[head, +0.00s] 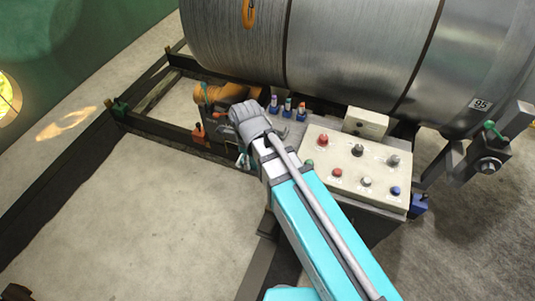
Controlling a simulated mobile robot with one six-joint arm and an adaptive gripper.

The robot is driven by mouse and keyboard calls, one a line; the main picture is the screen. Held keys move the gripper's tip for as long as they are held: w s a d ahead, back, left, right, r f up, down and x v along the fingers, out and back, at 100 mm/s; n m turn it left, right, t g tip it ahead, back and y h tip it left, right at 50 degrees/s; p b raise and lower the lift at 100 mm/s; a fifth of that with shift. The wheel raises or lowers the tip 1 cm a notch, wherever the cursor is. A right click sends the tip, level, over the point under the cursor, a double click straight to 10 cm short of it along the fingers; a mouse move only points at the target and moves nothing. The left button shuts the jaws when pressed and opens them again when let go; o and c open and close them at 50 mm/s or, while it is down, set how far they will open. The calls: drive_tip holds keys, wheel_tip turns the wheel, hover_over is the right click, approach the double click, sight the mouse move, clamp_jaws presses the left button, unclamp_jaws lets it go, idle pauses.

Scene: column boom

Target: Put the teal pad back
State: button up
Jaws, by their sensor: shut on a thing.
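My gripper (244,161) is just past the grey wrist, left of the control box. The wrist and arm cover most of it, and only small dark and bluish-teal bits show there. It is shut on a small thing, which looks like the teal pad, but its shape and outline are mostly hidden. No other teal pad stands out clearly in view.
A control box (345,168) with several buttons stands right of the wrist. Several small coloured-top items (287,108) stand behind the wrist. A large metal coil (330,45) fills the back above a dark frame (155,125). The floor (130,215) at left is clear.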

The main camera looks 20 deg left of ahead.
drive_tip(key=shift+s, duration=0.15)
drive_tip(key=shift+w+f+b, duration=0.2)
drive_tip(key=shift+w+b, duration=0.1)
drive_tip(key=shift+w, duration=0.15)
drive_tip(key=w+f+b, duration=0.2)
drive_tip(key=w, duration=0.1)
drive_tip(key=w+f+b, duration=0.3)
drive_tip(key=w, duration=0.1)
drive_tip(key=w+f+b, duration=0.2)
drive_tip(key=w, duration=0.2)
drive_tip(key=shift+w+d+f+b, duration=0.2)
drive_tip(key=shift+d+f+b, duration=0.1)
drive_tip(key=shift+f+b, duration=0.1)
drive_tip(key=shift+w+f+b, duration=0.35)
drive_tip(key=shift+w, duration=0.1)
drive_tip(key=shift+f, duration=0.1)
